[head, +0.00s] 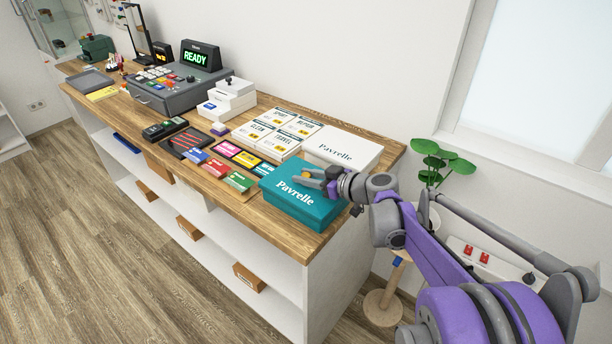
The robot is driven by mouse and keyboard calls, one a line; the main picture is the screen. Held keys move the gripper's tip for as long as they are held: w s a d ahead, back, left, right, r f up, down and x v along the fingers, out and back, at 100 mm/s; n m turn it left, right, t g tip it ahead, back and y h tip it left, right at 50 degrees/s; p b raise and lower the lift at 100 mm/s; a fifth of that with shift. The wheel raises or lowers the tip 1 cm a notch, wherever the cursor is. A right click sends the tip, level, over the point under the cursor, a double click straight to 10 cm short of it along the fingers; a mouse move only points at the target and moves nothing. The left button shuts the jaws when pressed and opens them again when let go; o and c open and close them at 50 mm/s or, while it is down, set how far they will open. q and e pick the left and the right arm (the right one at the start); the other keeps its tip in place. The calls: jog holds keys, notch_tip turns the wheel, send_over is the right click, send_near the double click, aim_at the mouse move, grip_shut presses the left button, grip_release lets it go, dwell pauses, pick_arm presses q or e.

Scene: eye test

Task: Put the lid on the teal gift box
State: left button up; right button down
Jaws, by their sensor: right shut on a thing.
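The teal gift box (296,216) sits on the right end of the wooden counter, near its front edge. Its teal lid (289,188), with white "Pavrelle" lettering on top, appears to lie over the box. I cannot tell whether it is fully seated. My right gripper (307,178) reaches in from the right, low over the back part of the lid. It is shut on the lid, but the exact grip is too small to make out. My left gripper is not in view.
A white "Pavrelle" box (345,151) stands just behind. Printed white boxes (272,137) and colourful cards (226,149) lie to the left. A cash register (180,86) stands farther left. A green plant (440,160) is right of the wooden counter (383,142).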

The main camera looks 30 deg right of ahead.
jog(key=shift+f, duration=0.15)
jog(key=c, duration=0.5)
grip_release()
jog(key=v, duration=1)
jog(key=shift+s+d, duration=0.15)
jog(key=shift+s, duration=0.2)
jog(key=shift+s, duration=0.1)
